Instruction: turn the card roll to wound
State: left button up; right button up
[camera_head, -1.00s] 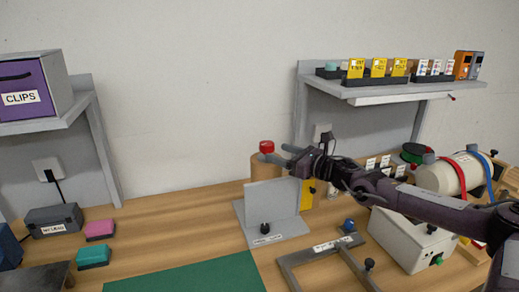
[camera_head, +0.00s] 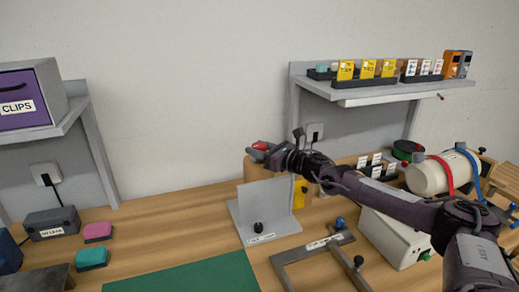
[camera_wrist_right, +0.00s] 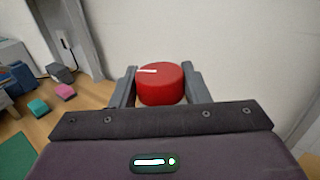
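The card roll (camera_head: 252,170) is a tan upright cylinder at the back of the table, partly behind a grey upright plate. A red knob (camera_head: 261,146) sits on its top. In the right wrist view the red knob (camera_wrist_right: 160,85) has a white line on its top, pointing left. My right gripper (camera_head: 258,152) has its fingers on either side of the red knob, very close to it or touching. I cannot tell whether they press on it. The fingers (camera_wrist_right: 160,82) flank the knob in the wrist view. My left gripper is not in view.
The grey plate stand (camera_head: 264,207) is just in front of the roll. A grey frame (camera_head: 312,252), a white box (camera_head: 394,236) and a cream cylinder with straps (camera_head: 428,178) lie to the right. A shelf (camera_head: 395,92) hangs above. The green mat (camera_head: 190,272) is clear.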

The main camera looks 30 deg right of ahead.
jog(key=c, duration=0.4)
